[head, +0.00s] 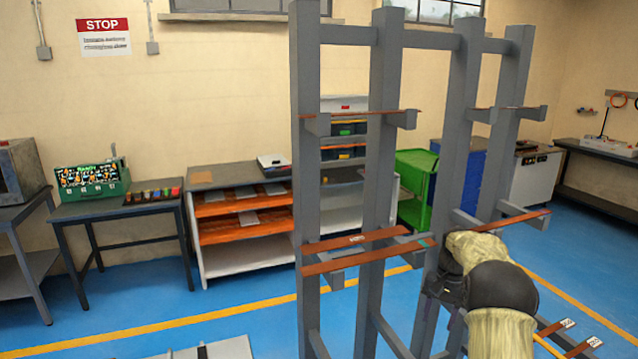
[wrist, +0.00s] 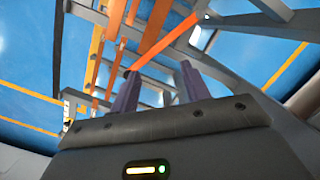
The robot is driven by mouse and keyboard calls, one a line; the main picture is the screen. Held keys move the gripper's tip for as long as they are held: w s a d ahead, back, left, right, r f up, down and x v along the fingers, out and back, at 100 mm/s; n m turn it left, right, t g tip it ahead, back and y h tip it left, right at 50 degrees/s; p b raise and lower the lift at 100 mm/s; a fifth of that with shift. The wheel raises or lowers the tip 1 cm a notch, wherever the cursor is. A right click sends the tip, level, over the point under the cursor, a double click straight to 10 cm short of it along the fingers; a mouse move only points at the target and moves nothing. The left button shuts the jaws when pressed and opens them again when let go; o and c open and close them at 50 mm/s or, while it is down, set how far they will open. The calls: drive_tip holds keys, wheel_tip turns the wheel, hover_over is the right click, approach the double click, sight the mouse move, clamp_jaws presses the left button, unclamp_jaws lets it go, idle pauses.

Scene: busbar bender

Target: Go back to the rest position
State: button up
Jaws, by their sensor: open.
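My gripper (wrist: 158,85) shows in the wrist view as two purple-grey fingers set wide apart, open, with nothing seen held between them. Beyond the fingertips, a copper-coloured bar (wrist: 165,43) slants across the rack; I cannot tell its distance from the tips. In the head view my arm reaches in from the lower right to the grey rack (head: 383,180). The fingers are not clear there, as the arm and rack posts cover them.
The rack carries copper bars on several arms, including a labelled bar (head: 355,240) and a longer one (head: 370,257) at mid height. More labelled bars (head: 556,328) lie low at right, close to my arm. Tables and shelving (head: 240,215) line the back wall; blue floor lies between.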

drive_tip(key=s+a+r+n+t+h, duration=0.1)
drive_tip(key=s+a+r+n+t, duration=0.2)
drive_tip(key=s+a, duration=0.7)
drive_tip(key=s+a+n, duration=0.1)
drive_tip(key=s+a, duration=0.1)
drive_tip(key=s, duration=0.7)
drive_tip(key=s+a+n, duration=0.2)
drive_tip(key=s+a, duration=0.1)
drive_tip(key=s, duration=0.7)
drive_tip(key=shift+a+f+t, duration=0.15)
drive_tip(key=shift+a+t, duration=0.05)
drive_tip(key=shift+t, duration=0.2)
drive_tip(key=shift+c, duration=1.2)
